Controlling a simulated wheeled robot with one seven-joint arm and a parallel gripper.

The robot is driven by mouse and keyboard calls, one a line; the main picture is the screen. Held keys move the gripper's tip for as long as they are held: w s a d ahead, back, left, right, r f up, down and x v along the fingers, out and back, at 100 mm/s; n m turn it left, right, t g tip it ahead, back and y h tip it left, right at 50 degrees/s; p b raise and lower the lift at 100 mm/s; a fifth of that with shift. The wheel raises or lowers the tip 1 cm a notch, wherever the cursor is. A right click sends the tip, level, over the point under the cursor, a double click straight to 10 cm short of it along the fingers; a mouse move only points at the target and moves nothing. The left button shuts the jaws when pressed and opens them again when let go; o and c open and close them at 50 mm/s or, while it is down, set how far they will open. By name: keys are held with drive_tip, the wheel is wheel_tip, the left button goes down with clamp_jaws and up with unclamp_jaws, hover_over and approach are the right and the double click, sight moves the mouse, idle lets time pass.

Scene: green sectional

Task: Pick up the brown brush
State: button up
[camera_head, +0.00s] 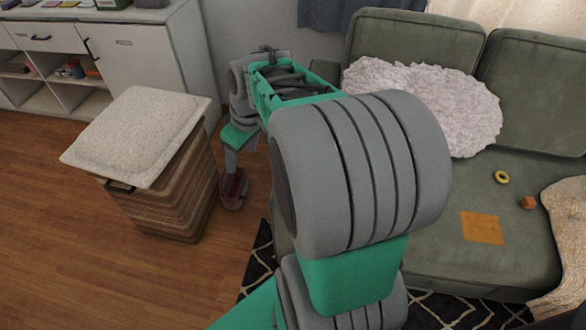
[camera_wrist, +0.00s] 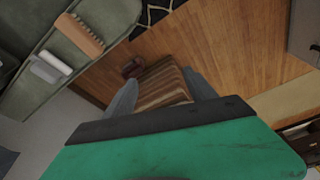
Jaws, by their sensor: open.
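The brown brush (camera_wrist: 80,34), a long tan-brown block with pale bristles along one side, lies on the green sofa at the upper left of the wrist view. I cannot find it in the head view, where my arm covers part of the sofa. My gripper (camera_wrist: 160,78) is open and empty, with its fingers spread over the striped basket side. It is apart from the brush, which lies beyond the left finger. In the head view my gripper (camera_head: 233,160) hangs beside the basket.
A striped basket (camera_head: 180,190) with a pale cushion (camera_head: 137,136) on top stands left of my gripper. A dark red object (camera_head: 233,190) is low beside it. A whitish roller-like object (camera_wrist: 50,67) lies near the brush. The sofa (camera_head: 440,235) holds a yellow ring (camera_head: 502,177) and an orange block (camera_head: 528,202).

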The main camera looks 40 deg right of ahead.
drive_tip(key=d+f+n+b, duration=0.1)
drive_tip(key=d+f, duration=0.4)
drive_tip(key=d, duration=0.2)
drive_tip(key=d+f+n+y+b, duration=0.1)
drive_tip(key=d+f, duration=0.4)
drive_tip(key=d, duration=0.2)
drive_tip(key=d+f+n+b, duration=0.1)
drive_tip(key=d+f, duration=0.4)
drive_tip(key=d, duration=0.2)
drive_tip(key=shift+s+d+f+n+t+y+b, duration=0.1)
drive_tip(key=shift+s+f+n+t+y+b, duration=0.05)
drive_tip(key=shift+s+n+t+y+b, duration=0.2)
drive_tip(key=x, duration=0.5)
drive_tip(key=d+x, duration=0.1)
drive_tip(key=x, duration=0.1)
drive_tip(key=shift+w+f, duration=0.25)
drive_tip(key=shift+f, duration=0.05)
clamp_jaws()
